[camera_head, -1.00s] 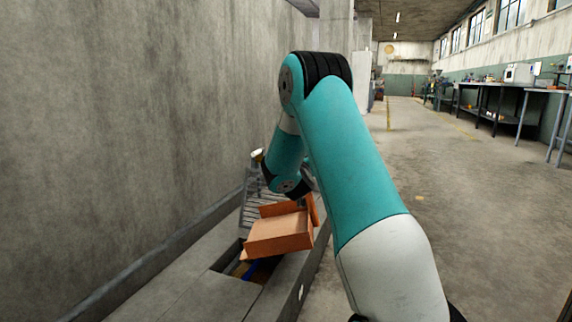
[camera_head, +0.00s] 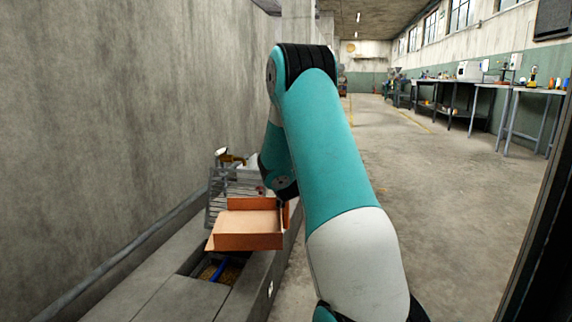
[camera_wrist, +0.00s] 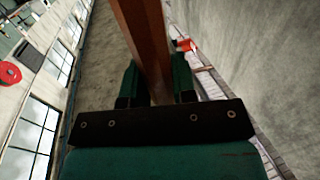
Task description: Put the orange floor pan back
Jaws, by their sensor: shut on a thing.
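The orange floor pan (camera_head: 248,241) is in the air above the grey bench, in front of and partly over a metal grate (camera_head: 222,190). Its inside shows pale orange and looks empty, and it looks nearly level. In the wrist view an orange-brown wall of the pan (camera_wrist: 146,45) stands between the two dark green fingers of my gripper (camera_wrist: 157,82), which is shut on it. In the head view my arm hides most of the gripper. Below the pan is an open slot (camera_head: 218,270) in the bench, with brown grain and a blue strip inside.
The concrete bench (camera_head: 172,300) runs along the left wall. A yellowish object (camera_head: 230,157) and a white one stand behind the grate. Work tables (camera_head: 480,90) line the far right wall. A dark upright edge (camera_head: 535,250) is close at right. The middle floor is clear.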

